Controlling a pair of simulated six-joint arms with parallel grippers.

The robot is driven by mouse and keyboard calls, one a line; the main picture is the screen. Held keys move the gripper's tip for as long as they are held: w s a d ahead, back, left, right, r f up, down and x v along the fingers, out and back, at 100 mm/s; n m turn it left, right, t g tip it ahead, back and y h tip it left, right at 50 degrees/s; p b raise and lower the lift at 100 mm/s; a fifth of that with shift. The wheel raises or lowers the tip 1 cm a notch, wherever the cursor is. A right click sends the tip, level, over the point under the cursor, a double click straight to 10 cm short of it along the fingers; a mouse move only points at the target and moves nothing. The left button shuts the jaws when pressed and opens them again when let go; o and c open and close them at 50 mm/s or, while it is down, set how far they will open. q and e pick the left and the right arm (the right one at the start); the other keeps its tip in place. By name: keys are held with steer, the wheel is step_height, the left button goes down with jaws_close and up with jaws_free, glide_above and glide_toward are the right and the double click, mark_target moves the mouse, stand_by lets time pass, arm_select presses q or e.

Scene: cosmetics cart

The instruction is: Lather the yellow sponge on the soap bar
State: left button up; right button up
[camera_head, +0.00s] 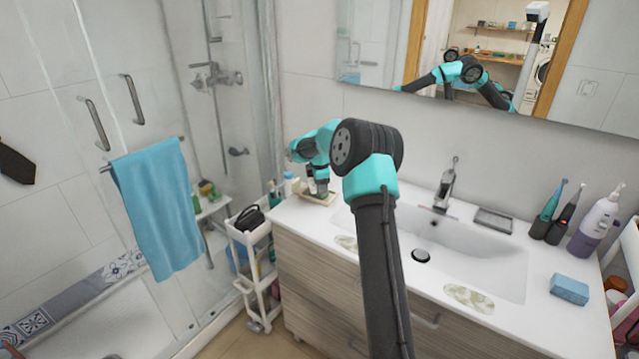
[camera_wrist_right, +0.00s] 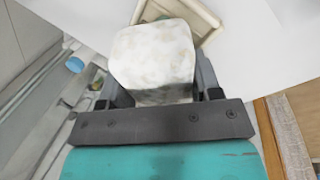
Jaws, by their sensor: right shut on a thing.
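My right gripper (camera_wrist_right: 155,92) is shut on a pale, mottled, whitish block (camera_wrist_right: 152,55) with rounded corners. It fills the space between the two fingers; no clear yellow shows on it. A beige dish (camera_wrist_right: 208,18) lies just past the block in the right wrist view, partly hidden by it. In the head view my right gripper (camera_head: 319,183) points down over this dish (camera_head: 312,197) at the counter's back left corner. Whether the block touches the dish or a soap bar, I cannot tell. No separate soap bar shows clearly. My left gripper is not in view.
A white basin (camera_head: 480,265) fills the middle of the counter. A blue block (camera_head: 569,289) and several toothbrushes and a bottle (camera_head: 594,225) stand right. Small bottles stand near the dish.

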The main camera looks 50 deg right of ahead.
steer(key=shift+w, duration=0.1)
steer(key=shift+w+a, duration=0.2)
steer(key=shift+w, duration=1.1)
steer(key=shift+s+d+f, duration=0.1)
steer(key=shift+s+d, duration=0.1)
steer(key=shift+s, duration=1.2)
steer(key=shift+w+d+v, duration=0.15)
steer(key=shift+d+v, duration=0.05)
steer(key=shift+v, duration=0.95)
steer(key=shift+w+d+v, duration=0.15)
steer(key=shift+d+v, duration=0.05)
steer(key=shift+v, duration=1)
steer(key=shift+w+d+v, duration=0.2)
steer(key=shift+v, duration=0.95)
